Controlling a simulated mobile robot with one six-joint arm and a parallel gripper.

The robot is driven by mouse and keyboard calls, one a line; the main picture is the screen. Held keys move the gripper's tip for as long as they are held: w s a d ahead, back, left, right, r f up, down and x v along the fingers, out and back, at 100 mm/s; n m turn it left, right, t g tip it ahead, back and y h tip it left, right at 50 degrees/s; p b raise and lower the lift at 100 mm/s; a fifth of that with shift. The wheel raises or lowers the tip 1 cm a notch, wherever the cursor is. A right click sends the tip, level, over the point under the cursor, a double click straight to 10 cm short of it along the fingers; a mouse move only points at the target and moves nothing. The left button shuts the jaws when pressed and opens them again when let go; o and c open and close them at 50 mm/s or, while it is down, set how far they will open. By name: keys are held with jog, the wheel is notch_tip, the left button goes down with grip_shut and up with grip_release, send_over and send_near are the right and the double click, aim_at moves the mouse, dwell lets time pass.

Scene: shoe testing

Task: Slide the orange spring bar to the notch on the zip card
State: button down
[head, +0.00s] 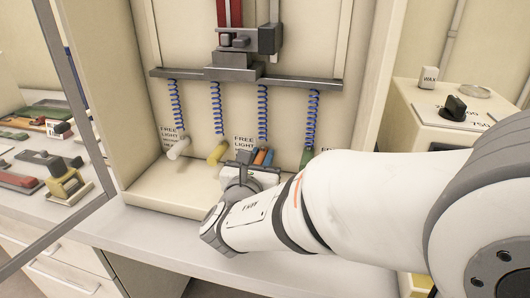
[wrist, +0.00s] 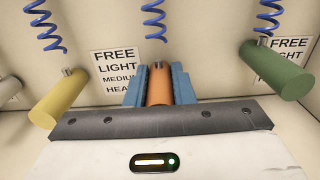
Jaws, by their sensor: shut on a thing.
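The orange spring bar (wrist: 159,88) is a short cylinder standing out from the cream back panel, with its end toward me in the wrist view. My gripper (wrist: 160,86) is shut on it, one blue finger on each side. In the head view the orange bar (head: 260,157) is a small patch between the fingers of my gripper (head: 261,157). A blue coil spring (wrist: 154,20) hangs above it. A white card (wrist: 116,66) reading FREE, LIGHT, MEDIUM and a cut-off last line is left of the bar. I cannot make out a card marked zip or its notch.
A yellow bar (wrist: 58,98) is left of my gripper and a green bar (wrist: 276,70) is right, both apart from it. A white bar (head: 179,147) is farther left. Springs hang from a grey crossbar (head: 250,77). The cabinet's side walls flank the bars.

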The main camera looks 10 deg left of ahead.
jog(key=c, duration=1.2)
grip_release()
jog(key=shift+c, duration=0.2)
jog(key=shift+s, duration=0.1)
jog(key=s, duration=0.5)
jog(key=s+a, duration=0.1)
jog(key=s, duration=0.1)
jog(key=shift+s, duration=0.25)
